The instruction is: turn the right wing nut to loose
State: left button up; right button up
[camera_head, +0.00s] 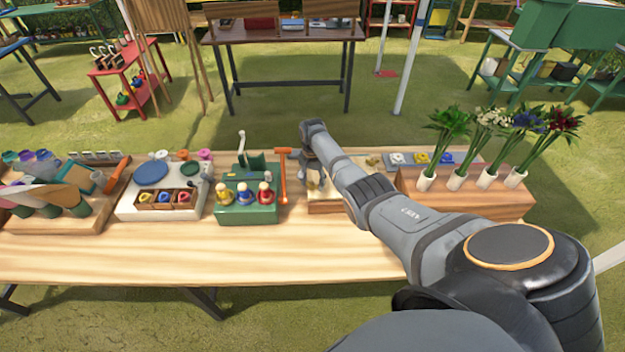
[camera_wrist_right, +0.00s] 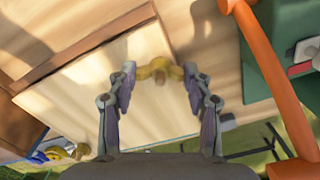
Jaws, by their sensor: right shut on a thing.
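My right gripper (camera_head: 313,180) is over a pale wooden board (camera_head: 330,206), right of the green block on the table. In the right wrist view my right gripper (camera_wrist_right: 160,72) has a finger on each side of a yellow wing nut (camera_wrist_right: 160,70) and is shut on its wings. A brownish stud end shows at the nut's middle. In the head view the gripper hides this nut. A small gold piece (camera_head: 373,160) shows on the board beyond my forearm; I cannot tell if it is another wing nut. My left gripper is not in view.
An orange handle (camera_head: 282,180) stands close left of my gripper, beside the green block (camera_head: 248,208) with coloured knobs. A wooden box (camera_head: 470,204) with flower vases is at the right. The table's front strip (camera_head: 200,258) is bare.

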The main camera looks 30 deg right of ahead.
jog(key=n, duration=0.4)
jog(key=shift+s+n+p, duration=0.1)
jog(key=shift+n+p, duration=0.2)
jog(key=shift+n, duration=0.1)
jog(key=n, duration=0.5)
jog(key=shift+f, duration=0.1)
jog(key=n, duration=0.5)
jog(key=shift+n, duration=0.4)
jog(key=n, duration=1)
jog(key=shift+n, duration=0.4)
jog(key=n, duration=0.4)
jog(key=shift+n, duration=0.3)
jog(key=n, duration=0.5)
jog(key=shift+n+b, duration=0.3)
jog(key=shift+n, duration=2.2)
